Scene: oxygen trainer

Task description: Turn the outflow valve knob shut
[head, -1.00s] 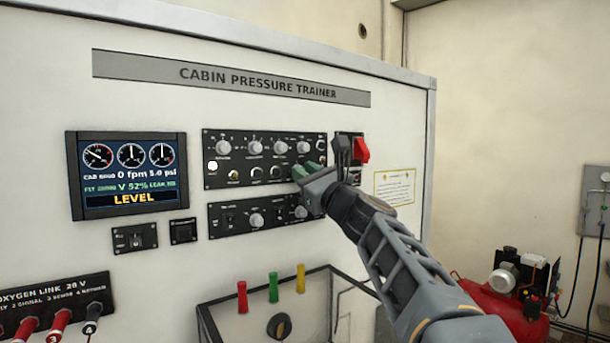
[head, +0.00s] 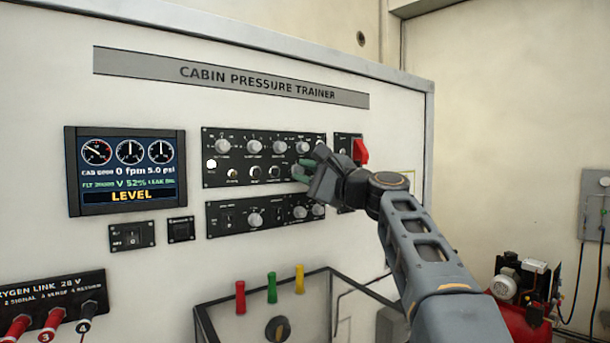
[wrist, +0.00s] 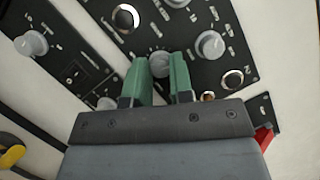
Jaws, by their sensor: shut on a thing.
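My gripper (head: 302,171) is at the lower right of the upper black knob panel (head: 211,183) in the head view. In the wrist view its two green fingers (wrist: 159,80) stand on either side of a grey round knob (wrist: 160,62) and are shut on it. In the head view my fingers and wrist mostly hide this knob. Its label is too small to read, so I cannot confirm its name. The display (head: 125,170) reads LEVEL, with a valve figure of about 52%.
A lower knob panel (head: 238,225) sits just below my gripper. A red switch (head: 360,151) is close on its right. Red, green and yellow handles (head: 272,287) stick up lower down. A red compressor (head: 520,318) stands at the right.

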